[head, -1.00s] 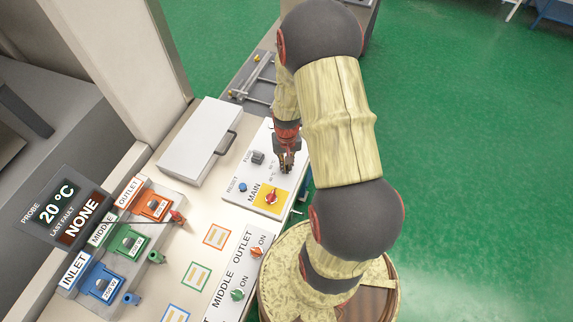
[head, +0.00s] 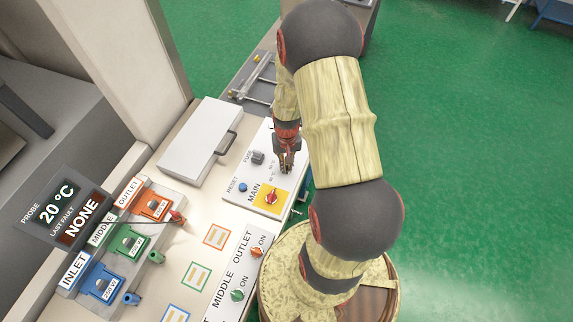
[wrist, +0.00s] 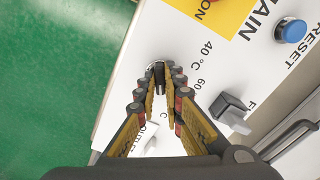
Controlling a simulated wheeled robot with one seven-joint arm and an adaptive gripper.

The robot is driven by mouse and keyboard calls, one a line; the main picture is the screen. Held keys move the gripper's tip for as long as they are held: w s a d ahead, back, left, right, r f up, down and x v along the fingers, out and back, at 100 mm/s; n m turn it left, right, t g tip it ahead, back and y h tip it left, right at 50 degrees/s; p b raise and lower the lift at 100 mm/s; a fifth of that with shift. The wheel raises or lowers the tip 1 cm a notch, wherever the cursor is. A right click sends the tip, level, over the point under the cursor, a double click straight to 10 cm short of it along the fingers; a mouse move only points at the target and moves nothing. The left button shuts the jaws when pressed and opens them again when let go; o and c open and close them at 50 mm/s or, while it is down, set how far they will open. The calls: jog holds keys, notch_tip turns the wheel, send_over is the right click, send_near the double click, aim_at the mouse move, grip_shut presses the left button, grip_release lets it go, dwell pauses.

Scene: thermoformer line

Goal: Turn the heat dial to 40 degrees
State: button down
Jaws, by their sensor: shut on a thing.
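My gripper (wrist: 158,76) is shut on the heat dial (wrist: 157,67), a small dial on the white control panel. Its fingertips hide most of it, and I cannot read where its pointer stands. The printed 40 °C mark (wrist: 207,48) lies to the dial's upper right in the wrist view, with the 60 mark (wrist: 202,83) below it. In the head view my gripper (head: 287,169) reaches down onto the panel just above the yellow main switch plate, and the dial is hidden there.
The red main switch (head: 271,197), blue reset button (head: 243,188) and black fuse knob (head: 257,157) sit close around my gripper. A white case (head: 197,140) lies to the left. The display (head: 62,207) reads 20 °C and last fault NONE.

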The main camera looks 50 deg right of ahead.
jog(key=n, duration=0.4)
jog(key=shift+n, duration=0.4)
jog(key=shift+n, duration=0.8)
jog(key=n, duration=0.3)
jog(key=shift+b, duration=0.3)
jog(key=shift+n, duration=2.5)
